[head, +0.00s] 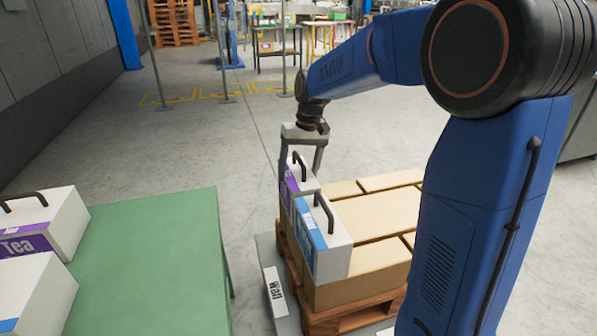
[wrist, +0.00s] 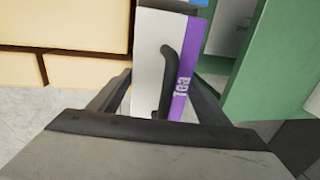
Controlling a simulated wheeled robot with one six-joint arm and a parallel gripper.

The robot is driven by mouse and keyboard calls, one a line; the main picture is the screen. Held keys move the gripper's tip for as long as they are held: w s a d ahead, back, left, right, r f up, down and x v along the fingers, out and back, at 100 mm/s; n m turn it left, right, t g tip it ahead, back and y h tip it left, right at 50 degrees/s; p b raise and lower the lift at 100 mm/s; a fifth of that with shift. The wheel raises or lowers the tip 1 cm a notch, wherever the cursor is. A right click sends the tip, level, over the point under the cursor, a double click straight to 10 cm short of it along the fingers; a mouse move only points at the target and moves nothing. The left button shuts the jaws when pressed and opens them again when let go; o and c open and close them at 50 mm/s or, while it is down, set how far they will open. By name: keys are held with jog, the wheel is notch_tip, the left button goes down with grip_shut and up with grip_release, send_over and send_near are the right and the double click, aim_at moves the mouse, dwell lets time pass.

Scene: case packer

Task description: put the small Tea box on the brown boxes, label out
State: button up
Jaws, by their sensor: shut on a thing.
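The small Tea box (head: 292,182), white with a purple label and a dark handle, is between the fingers of my gripper (head: 301,172). In the wrist view my gripper (wrist: 160,88) is shut across the Tea box (wrist: 150,60), with "Tea" readable on the purple side. The box is at the left back corner of the brown boxes (head: 375,217), its label facing left, away from the stack. I cannot tell whether it rests on them. A white box with a blue label (head: 335,252) stands in front and partly hides it.
The brown boxes lie on a wooden pallet (head: 345,317). A green table (head: 150,250) at the left holds a larger Tea box (head: 68,217) and another white box (head: 40,285). Floor shows between table and pallet. A sign (head: 275,290) is at the pallet's front left.

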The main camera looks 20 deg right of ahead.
jog(key=shift+f, duration=0.3)
jog(key=o, duration=2.1)
jog(key=d+r, duration=0.1)
jog(key=r, duration=0.4)
jog(key=d+r, duration=0.1)
jog(key=r, duration=0.5)
jog(key=d+r, duration=0.1)
jog(key=r, duration=0.5)
